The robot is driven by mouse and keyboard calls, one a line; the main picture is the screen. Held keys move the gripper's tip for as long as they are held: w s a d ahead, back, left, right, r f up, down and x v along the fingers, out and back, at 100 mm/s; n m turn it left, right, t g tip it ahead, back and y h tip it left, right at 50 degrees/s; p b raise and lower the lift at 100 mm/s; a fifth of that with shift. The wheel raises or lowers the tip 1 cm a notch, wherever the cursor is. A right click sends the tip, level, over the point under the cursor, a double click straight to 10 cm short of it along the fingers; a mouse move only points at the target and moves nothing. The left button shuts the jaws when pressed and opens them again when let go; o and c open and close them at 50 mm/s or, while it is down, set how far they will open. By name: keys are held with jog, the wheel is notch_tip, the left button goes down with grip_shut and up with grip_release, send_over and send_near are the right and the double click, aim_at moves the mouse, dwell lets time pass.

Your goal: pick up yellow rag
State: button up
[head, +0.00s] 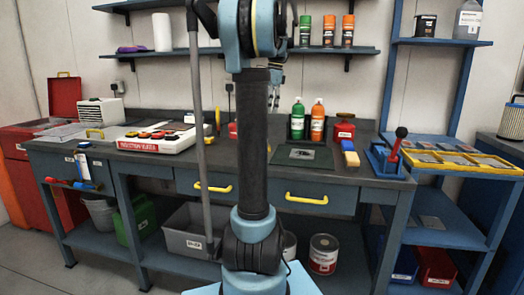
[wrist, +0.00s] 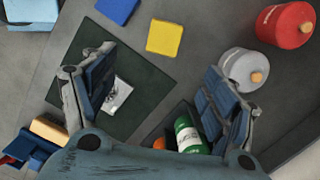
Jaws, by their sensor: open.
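The yellow rag (wrist: 165,38) is a flat yellow square on the grey bench top, near the top middle of the wrist view. It lies just off the edge of the dark green mat (wrist: 65,75). My gripper (wrist: 156,82) is open, with its two fingers spread apart and nothing between them. The rag shows beyond the fingertips, apart from them. In the head view my arm stands in front of the bench and I cannot make out the rag there.
A blue square (wrist: 118,10) lies near the rag. A grey can (wrist: 243,70) and a red can (wrist: 285,25) stand to its right. A green bottle (wrist: 187,135) stands close by the right finger. In the head view the bottles (head: 297,120) stand behind the mat (head: 303,156).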

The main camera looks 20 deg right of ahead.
jog(key=shift+m, duration=0.3)
jog(key=f, duration=0.8)
jog(key=w+f, duration=0.1)
jog(key=f, duration=0.2)
jog(key=shift+a+f, duration=0.4)
jog(key=shift+w+a+f, duration=0.1)
jog(key=shift+a+f, duration=0.1)
jog(key=shift+f, duration=0.65)
jog(key=shift+w+a+f, duration=0.1)
jog(key=shift+a+f, duration=0.15)
jog(key=shift+f, duration=0.6)
jog(key=shift+a+f, duration=0.2)
jog(key=shift+f, duration=0.65)
jog(key=c, duration=1.1)
jog(key=shift+r, duration=0.1)
notch_tip(320, 180, up, 10)
jog(key=shift+f, duration=0.1)
